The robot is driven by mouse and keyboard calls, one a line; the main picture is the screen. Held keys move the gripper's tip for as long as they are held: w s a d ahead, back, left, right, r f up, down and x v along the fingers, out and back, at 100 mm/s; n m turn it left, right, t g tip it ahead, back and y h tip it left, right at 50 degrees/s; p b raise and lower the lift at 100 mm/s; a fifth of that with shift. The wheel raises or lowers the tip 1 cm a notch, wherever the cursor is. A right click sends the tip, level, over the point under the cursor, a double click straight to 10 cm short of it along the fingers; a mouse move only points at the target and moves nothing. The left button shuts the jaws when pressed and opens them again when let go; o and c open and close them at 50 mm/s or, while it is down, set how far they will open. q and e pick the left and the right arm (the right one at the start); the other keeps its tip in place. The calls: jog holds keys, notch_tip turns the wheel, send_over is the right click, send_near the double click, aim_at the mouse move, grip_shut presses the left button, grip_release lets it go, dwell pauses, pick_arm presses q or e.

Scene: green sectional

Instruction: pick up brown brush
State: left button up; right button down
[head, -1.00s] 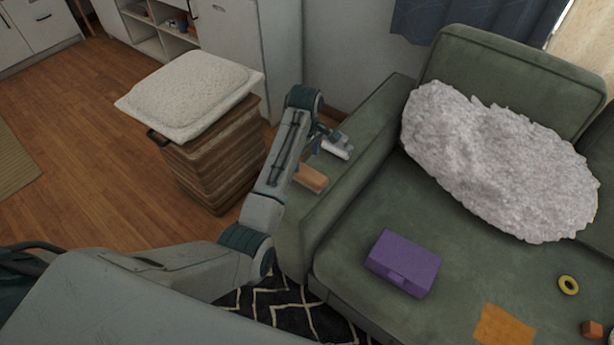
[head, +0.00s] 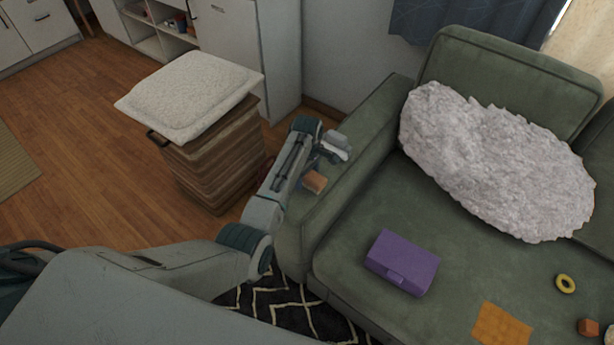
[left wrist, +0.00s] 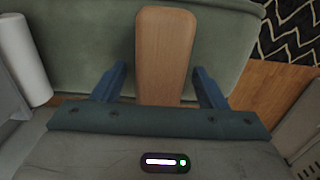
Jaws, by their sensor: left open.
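The brown brush (head: 315,182) lies on the armrest of the green sofa. In the head view my left arm hides part of it. In the left wrist view the brown brush (left wrist: 165,55) shows as a smooth wooden-looking block, running from between the fingers out past them. My left gripper (left wrist: 166,82) is open, with one blue finger on each side of the brush. I cannot tell whether the fingers touch it. In the head view the left gripper (head: 322,164) is above the armrest, partly hidden by its own wrist. My right gripper is in neither view.
A white roll-like object (left wrist: 25,60) lies beside the brush on the armrest (head: 352,165). A purple box (head: 402,262), grey fluffy cushion (head: 495,160), yellow ring (head: 557,282) and orange cloth (head: 500,325) rest on the sofa. A striped basket (head: 215,165) with a white cushion stands left.

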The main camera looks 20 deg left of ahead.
aim_at(307, 175)
pick_arm(q)
jog(key=shift+f, duration=0.1)
jog(key=shift+c, duration=0.3)
jog(key=c, duration=1)
jog(key=shift+c, duration=0.2)
jog(key=shift+r, duration=0.35)
jog(key=r, duration=0.1)
jog(key=s+r, duration=0.1)
jog(key=shift+d+r, duration=0.1)
jog(key=shift+r, duration=0.25)
jog(key=s+d+r+b, duration=0.1)
jog(key=s+d, duration=0.1)
jog(key=s, duration=1.2)
jog(key=shift+s+d+r, duration=0.15)
jog(key=shift+s+r, duration=0.15)
jog(key=shift+s, duration=0.1)
